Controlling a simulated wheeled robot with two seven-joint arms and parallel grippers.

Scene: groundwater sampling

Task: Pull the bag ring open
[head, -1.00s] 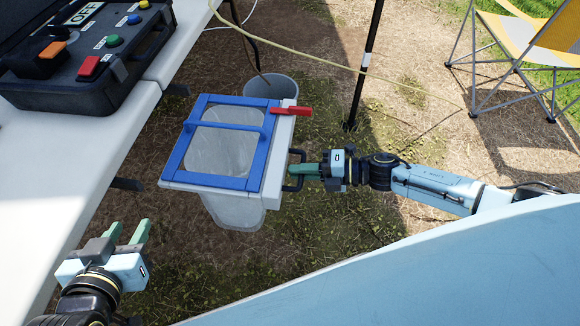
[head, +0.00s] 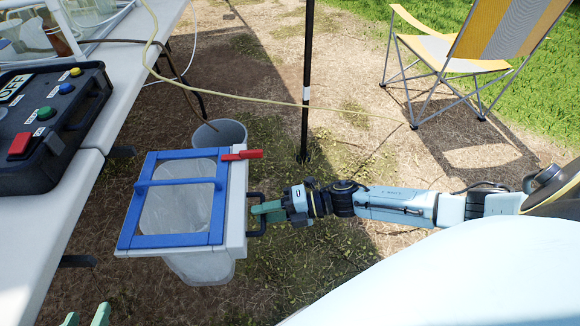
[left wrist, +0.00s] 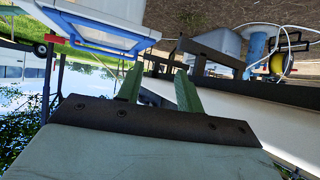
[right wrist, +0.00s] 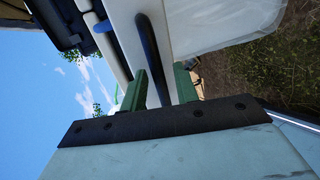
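The bag ring is a blue square frame (head: 133,212) on a white mount, with a clear bag (head: 198,266) hanging below it. A red lever (head: 243,155) sits at its far right corner, and a black handle (head: 255,228) is on its right side. My right gripper (head: 262,211) is at this handle. In the right wrist view the handle (right wrist: 148,45) passes between the two green fingers (right wrist: 162,85), which stand apart; I cannot see firm contact. My left gripper (head: 86,316) is open and empty at the bottom left; its fingers also show apart in the left wrist view (left wrist: 158,88).
A white table (head: 45,245) with a black control case (head: 45,130) stands at the left. A grey bucket (head: 220,133) is behind the ring. A black pole (head: 306,90) and a folding chair (head: 470,55) stand beyond. A yellow hose (head: 260,100) crosses the back.

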